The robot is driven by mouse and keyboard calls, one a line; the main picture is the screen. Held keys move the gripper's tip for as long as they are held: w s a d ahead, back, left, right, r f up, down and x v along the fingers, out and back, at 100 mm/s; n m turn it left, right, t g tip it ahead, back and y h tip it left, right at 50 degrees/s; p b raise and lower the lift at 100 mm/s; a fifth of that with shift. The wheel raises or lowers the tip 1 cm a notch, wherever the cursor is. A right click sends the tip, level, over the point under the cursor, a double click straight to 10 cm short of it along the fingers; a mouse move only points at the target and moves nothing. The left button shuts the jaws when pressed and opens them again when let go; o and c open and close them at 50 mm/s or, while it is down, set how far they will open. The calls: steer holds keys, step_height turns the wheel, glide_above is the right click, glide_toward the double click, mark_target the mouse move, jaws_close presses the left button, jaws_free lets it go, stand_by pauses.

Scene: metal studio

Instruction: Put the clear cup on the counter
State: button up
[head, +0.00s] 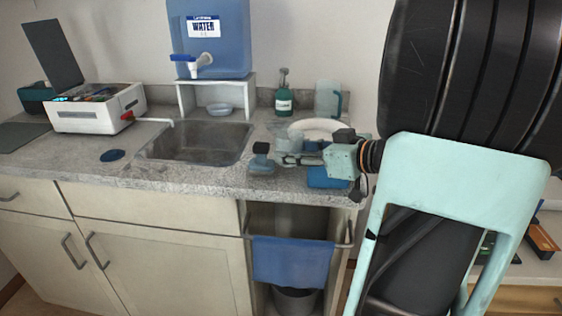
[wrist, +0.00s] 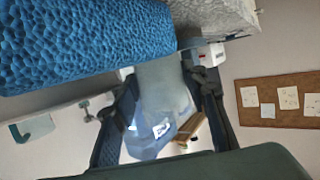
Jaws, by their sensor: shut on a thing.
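The clear cup (wrist: 163,85) is a pale see-through shape between the two fingers of my gripper (wrist: 160,110) in the wrist view. My gripper is shut on it. In the head view my gripper (head: 285,159) reaches in from the right, over the counter's right part, with a faint clear shape (head: 290,142) at its fingers. The cup's outline is hard to make out there, and I cannot tell whether it touches the counter. The grey speckled counter (head: 205,184) runs across the head view.
A sink (head: 195,142) is set into the counter. A white plate (head: 318,127), soap bottle (head: 284,98) and clear pitcher (head: 328,98) are behind. Front-left counter is mostly clear.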

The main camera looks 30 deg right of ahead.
steer(key=shift+f, duration=1.2)
steer(key=shift+f, duration=0.15)
steer(key=o, duration=1.2)
steer(key=shift+r, duration=0.25)
steer(key=p+v, duration=0.3)
steer(key=v, duration=0.7)
steer(key=shift+s+d+r, duration=0.1)
steer(key=shift+s+r, duration=0.05)
steer(key=shift+s, duration=0.05)
steer(key=shift+s+d+r, duration=0.1)
steer(key=shift+s+d, duration=0.15)
steer(key=shift+s, duration=0.4)
